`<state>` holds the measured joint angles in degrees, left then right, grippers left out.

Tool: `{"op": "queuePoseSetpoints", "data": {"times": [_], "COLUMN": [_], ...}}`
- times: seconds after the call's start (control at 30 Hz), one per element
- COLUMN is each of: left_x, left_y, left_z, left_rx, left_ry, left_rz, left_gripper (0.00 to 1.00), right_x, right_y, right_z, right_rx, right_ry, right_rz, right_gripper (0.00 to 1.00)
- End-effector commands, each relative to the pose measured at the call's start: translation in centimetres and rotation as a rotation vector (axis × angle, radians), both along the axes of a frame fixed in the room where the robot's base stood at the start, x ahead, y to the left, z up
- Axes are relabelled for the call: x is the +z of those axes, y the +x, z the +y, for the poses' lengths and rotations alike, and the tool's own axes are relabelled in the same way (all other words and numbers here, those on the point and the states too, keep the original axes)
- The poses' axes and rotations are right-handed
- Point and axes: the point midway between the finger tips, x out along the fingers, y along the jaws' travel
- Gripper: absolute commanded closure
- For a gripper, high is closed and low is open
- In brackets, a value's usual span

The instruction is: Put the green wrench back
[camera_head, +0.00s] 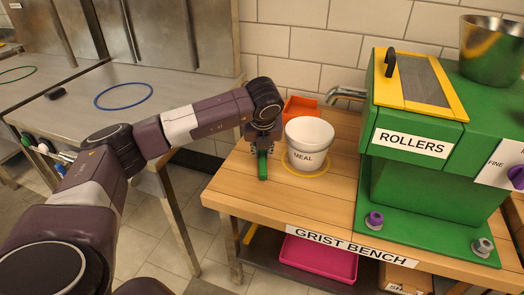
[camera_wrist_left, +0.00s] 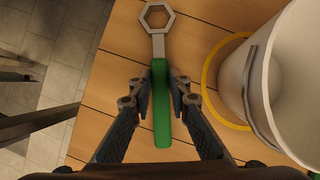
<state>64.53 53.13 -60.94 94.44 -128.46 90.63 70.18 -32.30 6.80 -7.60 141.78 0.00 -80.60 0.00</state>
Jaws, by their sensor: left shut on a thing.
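The green wrench (camera_wrist_left: 161,125) has a green handle and a grey ring-shaped head with a hexagonal hole. My left gripper (camera_wrist_left: 159,87) is shut on the upper part of its handle, with a finger on each side. In the head view the left gripper (camera_head: 262,146) is over the wooden grist bench (camera_head: 235,190), left of the white meal bucket, and the green handle (camera_head: 262,166) points down below it. I cannot tell whether the wrench touches the bench top. My right gripper is not in view.
The meal bucket (camera_head: 307,150) stands in a yellow ring close to the wrench. Behind it is an orange bin (camera_head: 299,107). The green roller mill (camera_head: 420,185) fills the bench's right side. A steel table (camera_head: 180,92) with a blue ring (camera_head: 124,107) stands left; coloured handles (camera_head: 42,147) show at its near side.

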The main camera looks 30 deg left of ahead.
Motion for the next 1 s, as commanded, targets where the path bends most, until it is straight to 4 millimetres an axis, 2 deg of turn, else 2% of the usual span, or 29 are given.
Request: {"op": "queuePoseSetpoints", "data": {"times": [0.8, 0.83, 1.0], "left_x": [-0.1, -0.09, -0.11], "left_y": [0.02, 0.02, 0.01], "left_z": [0.0, 0.0, 0.0], "left_rx": [0.0, 0.0, 0.0], "left_ry": [-0.001, 0.0, 0.0], "left_rz": [-0.001, 0.0, 0.0], "left_gripper": [1.0, 0.81, 0.79], "right_x": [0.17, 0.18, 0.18], "right_y": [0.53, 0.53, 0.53], "right_z": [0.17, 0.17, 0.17], "right_rx": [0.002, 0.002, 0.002], "right_ry": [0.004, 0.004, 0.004], "right_rz": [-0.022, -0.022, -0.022], "right_gripper": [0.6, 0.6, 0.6]}}
